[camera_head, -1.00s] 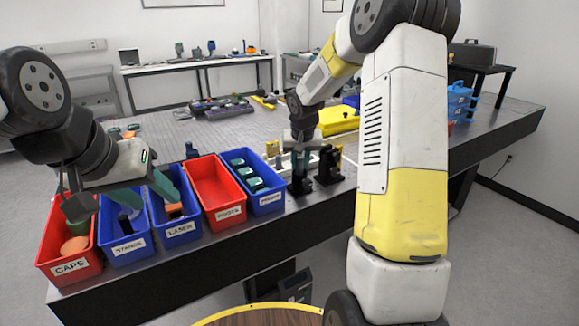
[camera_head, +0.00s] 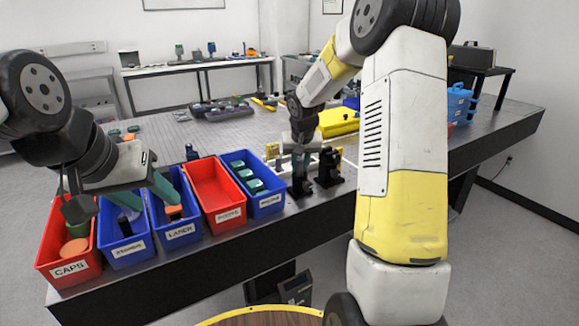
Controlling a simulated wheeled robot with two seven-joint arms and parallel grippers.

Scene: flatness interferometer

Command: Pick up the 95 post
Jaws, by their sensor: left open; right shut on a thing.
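My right gripper (camera_head: 299,157) points down at the table's front edge, right of the bins. It is shut on a dark post (camera_head: 300,180), which stands upright in or on a black base. The grip itself is small, and I cannot read any "95" mark. A second black post-like piece (camera_head: 328,168) stands just right of it. The red POSTS bin (camera_head: 228,214) looks empty. My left gripper (camera_head: 122,200) is open above the left bins, one finger over the CAPS bin, the other near the LASER bin.
The red CAPS bin (camera_head: 68,269), a blue bin (camera_head: 129,249), the blue LASER bin (camera_head: 180,232) and another blue bin (camera_head: 267,203) line the front edge. A yellow piece (camera_head: 338,122) lies behind my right gripper. The perforated tabletop (camera_head: 190,138) behind the bins is mostly clear.

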